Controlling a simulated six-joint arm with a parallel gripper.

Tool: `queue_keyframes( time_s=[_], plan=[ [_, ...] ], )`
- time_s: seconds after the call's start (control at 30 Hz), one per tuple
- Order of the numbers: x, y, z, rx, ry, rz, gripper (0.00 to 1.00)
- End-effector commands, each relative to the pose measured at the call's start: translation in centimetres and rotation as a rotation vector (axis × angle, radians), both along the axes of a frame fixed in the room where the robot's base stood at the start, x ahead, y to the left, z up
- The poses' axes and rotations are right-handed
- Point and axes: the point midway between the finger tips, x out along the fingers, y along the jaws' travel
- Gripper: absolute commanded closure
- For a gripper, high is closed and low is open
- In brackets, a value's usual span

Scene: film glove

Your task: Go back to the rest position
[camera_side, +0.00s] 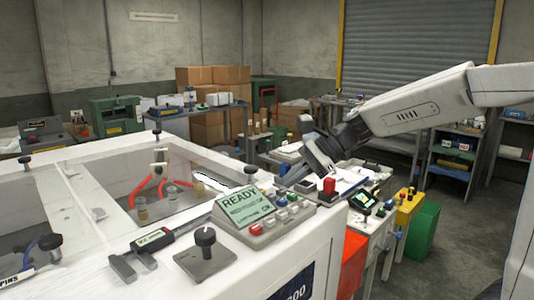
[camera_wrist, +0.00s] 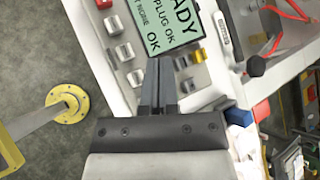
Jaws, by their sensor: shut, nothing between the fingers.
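My gripper (camera_side: 284,184) is in the side view at the end of my white arm, which reaches in from the right. Its dark fingers point down and left, close to the right side of the control panel (camera_side: 232,215). In the wrist view my gripper (camera_wrist: 159,62) has its two fingers together, with nothing between them. They overlap the lower edge of the panel's green display (camera_wrist: 168,22). I cannot tell the exact height of the fingertips above the panel.
The white machine top (camera_side: 100,215) holds a caliper (camera_side: 150,240) and a black-knobbed plate (camera_side: 206,256). A red button (camera_side: 329,186) stands right of my gripper. Red tubes (camera_side: 147,186) lie in the recess. Open floor (camera_side: 460,220) is at the right.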

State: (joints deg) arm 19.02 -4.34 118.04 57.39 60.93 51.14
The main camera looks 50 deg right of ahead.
Motion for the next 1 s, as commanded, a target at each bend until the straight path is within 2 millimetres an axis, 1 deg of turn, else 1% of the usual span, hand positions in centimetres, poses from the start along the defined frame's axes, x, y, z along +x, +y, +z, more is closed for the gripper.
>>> queue_keyframes(
  time_s=[0.03,0.1,0.2,0.33,0.5,0.73,0.8,1.0],
  plan=[
    [-0.7,1.1,-0.8,0.054,0.024,0.003,1.00],
    [-1.8,2.6,-1.8,0.136,0.057,0.000,1.00],
    [-3.2,4.5,-3.0,0.245,0.100,-0.008,1.00],
    [-4.4,6.0,-3.9,0.344,0.137,-0.024,1.00],
    [-5.7,7.3,-4.7,0.436,0.173,-0.044,1.00],
    [-7.1,8.7,-5.6,0.535,0.212,-0.071,1.00],
    [-7.7,9.3,-6.1,0.539,0.223,-0.066,1.00],
    [-8.4,9.1,-8.0,0.410,0.217,-0.013,1.00]
  ],
)
